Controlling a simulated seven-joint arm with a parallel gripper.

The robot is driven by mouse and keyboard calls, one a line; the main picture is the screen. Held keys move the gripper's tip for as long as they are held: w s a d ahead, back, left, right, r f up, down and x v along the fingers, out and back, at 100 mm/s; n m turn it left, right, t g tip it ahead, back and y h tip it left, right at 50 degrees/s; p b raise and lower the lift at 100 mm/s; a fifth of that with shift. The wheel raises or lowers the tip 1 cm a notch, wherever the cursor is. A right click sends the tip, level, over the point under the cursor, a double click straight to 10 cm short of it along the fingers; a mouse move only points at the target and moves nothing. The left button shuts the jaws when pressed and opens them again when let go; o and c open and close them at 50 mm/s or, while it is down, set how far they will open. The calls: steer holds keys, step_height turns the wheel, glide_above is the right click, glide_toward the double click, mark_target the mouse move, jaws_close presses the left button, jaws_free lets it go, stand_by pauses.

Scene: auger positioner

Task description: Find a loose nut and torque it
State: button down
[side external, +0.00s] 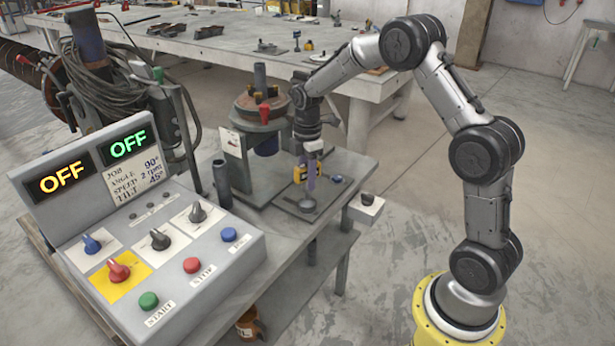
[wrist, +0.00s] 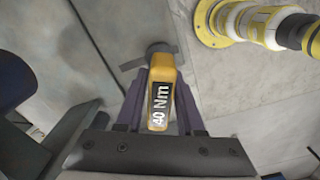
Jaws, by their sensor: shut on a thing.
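My gripper (side external: 309,176) is low over the small grey side plate in the side external view. Its purple fingers are shut on a yellow tool (side external: 299,174) with a black label. In the wrist view the tool (wrist: 160,90) sits between the fingers (wrist: 160,105), its label reads "40 Nm", and a dark round head shows at its far end. A round grey piece (side external: 307,205) lies below the fingers; I cannot tell whether it is the tool's head. A small dark piece, perhaps a nut (side external: 367,198), sits on a white block. Whether any nut is loose cannot be told.
The control panel (side external: 165,255) stands at front left, with both displays reading OFF. The positioner (side external: 261,108) with its round table stands behind my gripper. A dark upright cylinder (side external: 222,184) is to its left. A long bench (side external: 230,45) with metal parts is at the back.

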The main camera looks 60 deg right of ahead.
steer(key=shift+m, duration=0.6)
steer(key=shift+m, duration=1.1)
steer(key=shift+n, duration=0.3)
steer(key=shift+r, duration=3.55)
